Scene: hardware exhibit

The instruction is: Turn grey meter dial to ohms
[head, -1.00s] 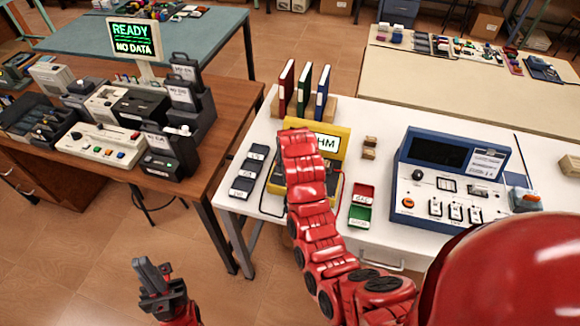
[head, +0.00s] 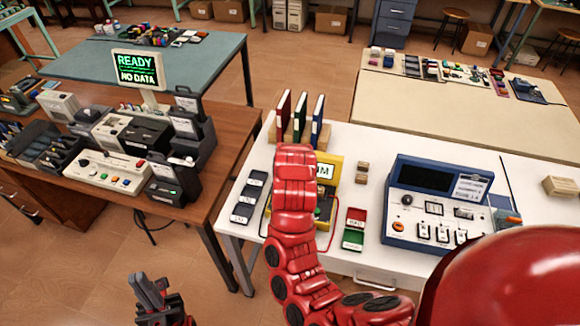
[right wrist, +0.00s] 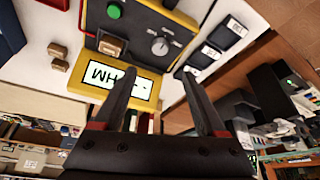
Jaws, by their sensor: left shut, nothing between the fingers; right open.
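The yellow meter (head: 336,167) stands on the white table, mostly hidden behind my red right arm in the head view. In the right wrist view its yellow housing (right wrist: 85,72) frames a display (right wrist: 115,80) with upside-down letters reading "HM", partly covered by a finger. The grey dial (right wrist: 160,46) sits on the meter's dark face. My right gripper (right wrist: 155,73) is open around empty space, with the dial ahead of its fingertips; no contact shows. It is hidden in the head view. My left gripper (head: 148,284) is shut and empty, low at the left, away from the table.
Dark labelled blocks (head: 249,197) stand left of the meter, red and green trays (head: 354,238) right of it. Books (head: 300,115) stand behind. A blue bench instrument (head: 432,200) is further right. Small wooden blocks (head: 362,172) lie between.

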